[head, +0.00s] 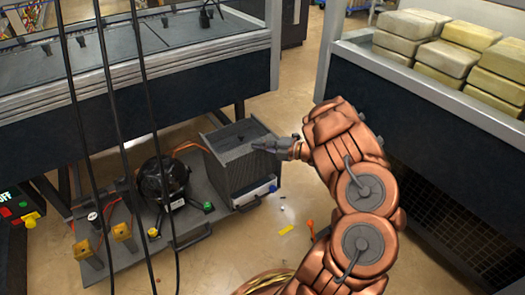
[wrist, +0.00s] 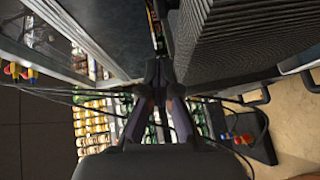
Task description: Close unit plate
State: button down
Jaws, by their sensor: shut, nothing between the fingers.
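The grey ribbed unit box (head: 240,170) stands on the pump's base plate, left of my arm in the head view. Its dark top (head: 235,134) faces up; I cannot tell whether this is the unit plate, or how far any plate is open. My gripper (head: 257,145) is at the upper right edge of the box. I cannot tell whether it touches it. In the wrist view my gripper (wrist: 158,68) has its fingers together and empty, and the ribbed side of the box (wrist: 245,45) fills the upper right.
A black round pump (head: 162,185) with hoses sits left of the box, beside yellow fittings (head: 122,232). A workbench (head: 130,60) stands behind, and a bin of stone-like blocks (head: 350,52) at right. Black cables hang at left. Small bits lie on the open floor (head: 290,195).

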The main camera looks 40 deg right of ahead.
aim_at(249, 144)
jog(key=w, duration=0.1)
jog(key=w+b, duration=0.1)
jog(key=w, duration=0.2)
jog(key=shift+a+f, duration=0.35)
jog(key=shift+a, duration=0.05)
jog(key=shift+w+d+f+b, duration=0.1)
jog(key=shift+w+b, duration=0.15)
jog(key=shift+w, duration=0.2)
jog(key=shift+w+d+f+b, duration=0.1)
jog(key=shift+w+b, duration=0.1)
jog(key=shift+w, duration=0.2)
jog(key=shift+w+r, duration=0.1)
jog(key=shift+w, duration=0.05)
